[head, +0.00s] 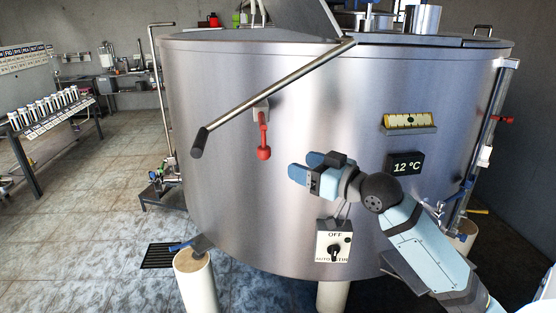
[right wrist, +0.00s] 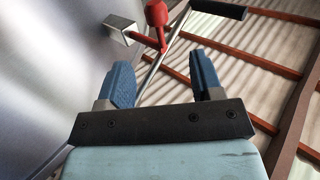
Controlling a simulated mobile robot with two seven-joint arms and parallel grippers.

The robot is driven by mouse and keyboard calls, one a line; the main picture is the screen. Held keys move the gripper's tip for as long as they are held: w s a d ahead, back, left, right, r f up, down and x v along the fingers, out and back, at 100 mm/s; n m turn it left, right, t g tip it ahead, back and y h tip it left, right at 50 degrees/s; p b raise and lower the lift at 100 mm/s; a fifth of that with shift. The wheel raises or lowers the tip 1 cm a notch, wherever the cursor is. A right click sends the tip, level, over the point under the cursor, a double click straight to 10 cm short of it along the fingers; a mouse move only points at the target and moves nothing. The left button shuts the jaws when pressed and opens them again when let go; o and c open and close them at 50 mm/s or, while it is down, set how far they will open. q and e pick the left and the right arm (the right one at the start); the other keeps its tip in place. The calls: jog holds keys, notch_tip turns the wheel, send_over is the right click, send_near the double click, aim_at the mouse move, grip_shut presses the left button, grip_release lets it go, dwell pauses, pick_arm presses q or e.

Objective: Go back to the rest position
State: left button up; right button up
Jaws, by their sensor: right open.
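My right gripper (head: 308,172) is in front of the steel bulk tank (head: 230,120), in the middle of the head view. In the right wrist view its two blue fingers (right wrist: 162,82) stand apart with nothing between them. The red-handled lever (head: 264,140) on the tank wall hangs to the left of the gripper, apart from it. Its red part also shows beyond the fingers in the right wrist view (right wrist: 156,14). My left gripper is not in the head view.
A long steel bar with a dark grip (head: 198,142) slants across the tank front. Below my right gripper is a switch box marked OFF (head: 333,246). A 12 °C display (head: 405,164) and a yellow gauge (head: 408,120) are at right. Tiled floor (head: 110,190) is open at left.

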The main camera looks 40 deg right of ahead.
jog(key=s+a+f+m+g+h+p, duration=0.1)
jog(key=s+a+f+g, duration=0.15)
jog(key=f, duration=0.95)
jog(key=s+a+f+g+h+p, duration=0.1)
jog(key=a+f, duration=0.3)
jog(key=f, duration=0.8)
jog(key=s+a+f+n+g+p, duration=0.1)
jog(key=s+a+f+g, duration=0.2)
jog(key=s+a+f, duration=1.1)
notch_tip(320, 180, down, 3)
jog(key=shift+s+a+r+y+p, duration=0.15)
jog(key=shift+a+y+p, duration=0.25)
jog(key=shift+a, duration=0.35)
